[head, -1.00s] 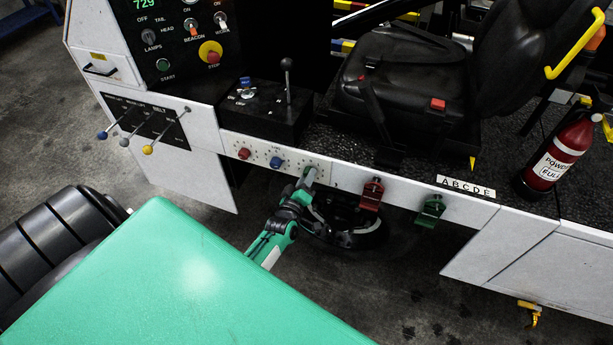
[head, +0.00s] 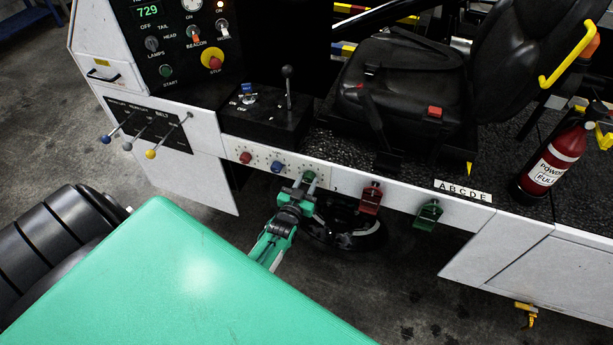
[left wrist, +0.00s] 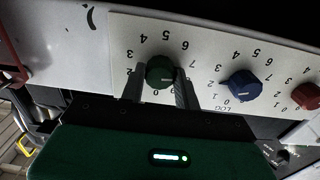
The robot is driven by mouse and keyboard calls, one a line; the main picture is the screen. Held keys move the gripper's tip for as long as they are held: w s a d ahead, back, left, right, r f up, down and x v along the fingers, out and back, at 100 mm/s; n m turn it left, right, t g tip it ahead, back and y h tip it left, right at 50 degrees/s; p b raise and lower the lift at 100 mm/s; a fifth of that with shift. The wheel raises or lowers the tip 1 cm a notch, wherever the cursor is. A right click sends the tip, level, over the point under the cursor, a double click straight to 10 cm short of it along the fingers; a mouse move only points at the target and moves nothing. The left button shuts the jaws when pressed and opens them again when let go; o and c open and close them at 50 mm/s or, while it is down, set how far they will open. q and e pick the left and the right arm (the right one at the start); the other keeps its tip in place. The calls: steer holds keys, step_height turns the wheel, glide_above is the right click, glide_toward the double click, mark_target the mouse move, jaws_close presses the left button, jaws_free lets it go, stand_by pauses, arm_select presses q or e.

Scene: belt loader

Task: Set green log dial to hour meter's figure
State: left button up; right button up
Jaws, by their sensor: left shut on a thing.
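The green log dial (head: 309,177) is the rightmost of three dials on the white side panel in the head view. In the left wrist view the green dial (left wrist: 160,70) sits inside a ring of printed figures. Its pointer is too dark to read. My left gripper (head: 304,188) is shut on this dial, one dark finger on each side (left wrist: 159,88), hiding some of the lower figures. A green figure display (head: 147,11) at the top left reads 729; its label is cut off. My right gripper is not in view.
A blue dial (head: 278,167) and a red dial (head: 245,157) are beside the green one. Red (head: 370,197) and green (head: 428,214) latch-like parts are to the right on the panel. Belt levers (head: 151,154) stick out at the left. A fire extinguisher (head: 551,160) stands far right.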

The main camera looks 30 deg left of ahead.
arm_select(q)
steer(key=m, duration=0.5)
steer(key=shift+f+m, duration=0.1)
steer(key=shift+m, duration=0.2)
steer(key=m, duration=0.2)
steer(key=shift+m+b, duration=0.3)
steer(key=shift+b, duration=0.1)
steer(key=shift+m+b, duration=0.5)
steer(key=shift+m, duration=1.4)
steer(key=o, duration=1)
